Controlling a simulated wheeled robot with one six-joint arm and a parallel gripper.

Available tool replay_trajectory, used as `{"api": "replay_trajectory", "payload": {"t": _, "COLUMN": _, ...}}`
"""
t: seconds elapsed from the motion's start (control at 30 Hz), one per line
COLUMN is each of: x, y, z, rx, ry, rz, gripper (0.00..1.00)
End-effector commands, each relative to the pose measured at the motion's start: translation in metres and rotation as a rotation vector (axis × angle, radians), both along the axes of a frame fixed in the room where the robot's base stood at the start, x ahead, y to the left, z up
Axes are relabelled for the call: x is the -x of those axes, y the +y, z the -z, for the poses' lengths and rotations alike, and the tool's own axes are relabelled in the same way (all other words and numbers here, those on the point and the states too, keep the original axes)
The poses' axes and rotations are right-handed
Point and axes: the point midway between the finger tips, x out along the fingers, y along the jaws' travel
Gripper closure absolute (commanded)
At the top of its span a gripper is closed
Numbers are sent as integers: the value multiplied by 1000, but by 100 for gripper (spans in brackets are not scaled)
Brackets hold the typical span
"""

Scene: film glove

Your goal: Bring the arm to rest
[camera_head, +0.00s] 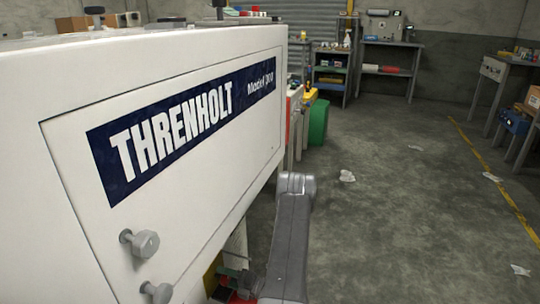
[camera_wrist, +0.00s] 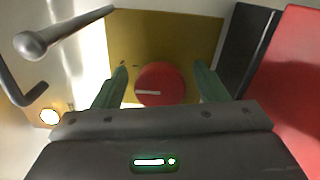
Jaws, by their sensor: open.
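My gripper (camera_wrist: 161,76) is open in the wrist view, its two green fingers apart. A red round knob (camera_wrist: 160,88) with a pale mark on a yellow plate (camera_wrist: 195,35) shows between the fingers. Gaps seem to show on both sides of the knob; I cannot tell how far the fingertips are from the plate. In the head view my grey arm (camera_head: 288,245) reaches down beside the white Threnholt machine (camera_head: 70,90).
A grey ball-ended lever (camera_wrist: 35,43) and a red panel (camera_wrist: 300,95) flank the plate. Grey knobs (camera_head: 145,242) stick out of the machine's front. Open concrete floor (camera_head: 385,230) with some litter (camera_head: 347,176) lies to the right. Benches (camera_head: 390,60) stand at the back.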

Motion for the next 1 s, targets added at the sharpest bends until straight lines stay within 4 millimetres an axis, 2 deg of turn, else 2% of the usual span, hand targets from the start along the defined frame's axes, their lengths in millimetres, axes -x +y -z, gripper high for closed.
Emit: {"api": "replay_trajectory", "payload": {"t": 1.0, "x": 2, "y": 1, "z": -3, "rx": 277, "ry": -764, "rz": 0, "gripper": 34}}
